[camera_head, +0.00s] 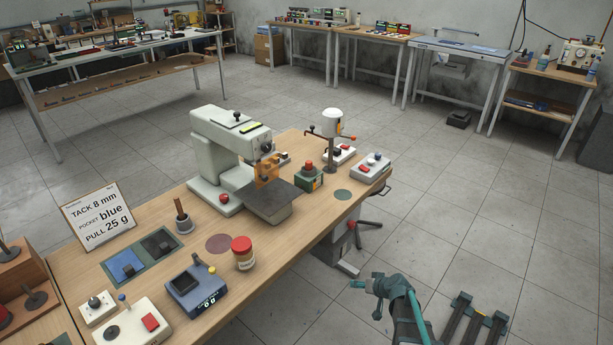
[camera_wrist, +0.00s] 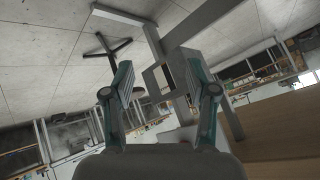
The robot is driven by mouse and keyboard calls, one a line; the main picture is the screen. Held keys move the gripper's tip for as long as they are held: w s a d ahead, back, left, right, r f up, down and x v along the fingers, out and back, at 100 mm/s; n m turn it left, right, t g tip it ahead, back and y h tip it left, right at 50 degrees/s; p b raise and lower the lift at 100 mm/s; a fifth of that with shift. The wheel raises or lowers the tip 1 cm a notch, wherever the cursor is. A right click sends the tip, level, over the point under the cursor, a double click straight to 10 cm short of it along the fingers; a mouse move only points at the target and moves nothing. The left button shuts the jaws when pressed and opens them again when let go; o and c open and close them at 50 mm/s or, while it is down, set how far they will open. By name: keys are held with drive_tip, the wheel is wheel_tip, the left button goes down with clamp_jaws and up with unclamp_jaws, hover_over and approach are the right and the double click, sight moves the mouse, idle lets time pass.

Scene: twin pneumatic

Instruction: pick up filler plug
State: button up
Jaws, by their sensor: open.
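I cannot tell for certain which part is the filler plug. Small knobbed parts that could be it include a dark disc with a stem (camera_head: 35,299) on the wooden stand at the far left and a dark-handled piece (camera_head: 183,216) upright on the bench. My gripper (camera_head: 368,290) is off the bench's right edge, over the floor, well apart from these parts. In the wrist view my gripper (camera_wrist: 158,72) has its two teal fingers spread with nothing between them. The wrist view shows no clear plug.
The wooden bench (camera_head: 213,268) carries a pale press machine (camera_head: 228,143), a red-lidded jar (camera_head: 243,254), a blue-grey scale (camera_head: 195,292), a blue pocket (camera_head: 125,265), a lettered sign (camera_head: 96,216) and switch boxes. The floor at right is mostly clear.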

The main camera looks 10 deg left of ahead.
sight(311, 165)
drive_tip(key=w+d+r+t+b, duration=0.2)
drive_tip(key=w+r+t, duration=0.5)
drive_tip(key=w+r, duration=1.25)
drive_tip(key=w+a+r+b, duration=0.1)
drive_tip(key=a+r, duration=0.1)
drive_tip(key=a+r+n+y+b, duration=0.1)
drive_tip(key=a+r, duration=0.1)
drive_tip(key=a, duration=0.1)
drive_tip(key=w+a+r+n+b, duration=0.1)
drive_tip(key=a+r, duration=0.1)
drive_tip(key=shift+w+a, duration=0.3)
drive_tip(key=shift+a, duration=0.05)
drive_tip(key=w+a+r+n+y, duration=0.1)
drive_tip(key=a+r, duration=0.1)
drive_tip(key=a, duration=0.2)
drive_tip(key=w+a+r+n+y+b, duration=0.1)
drive_tip(key=a, duration=0.4)
drive_tip(key=w+a+r+n+b, duration=0.1)
drive_tip(key=a+r, duration=0.1)
drive_tip(key=a, duration=0.3)
drive_tip(key=shift+a+r+y, duration=0.2)
drive_tip(key=shift+r+y, duration=0.1)
drive_tip(key=shift+y, duration=0.1)
drive_tip(key=p+x, duration=0.1)
drive_tip(key=x, duration=0.4)
drive_tip(key=shift+d+p, duration=0.1)
drive_tip(key=shift+p, duration=0.3)
drive_tip(key=shift+w+a+f, duration=0.15)
drive_tip(key=shift+w+a, duration=0.1)
drive_tip(key=shift+w, duration=0.1)
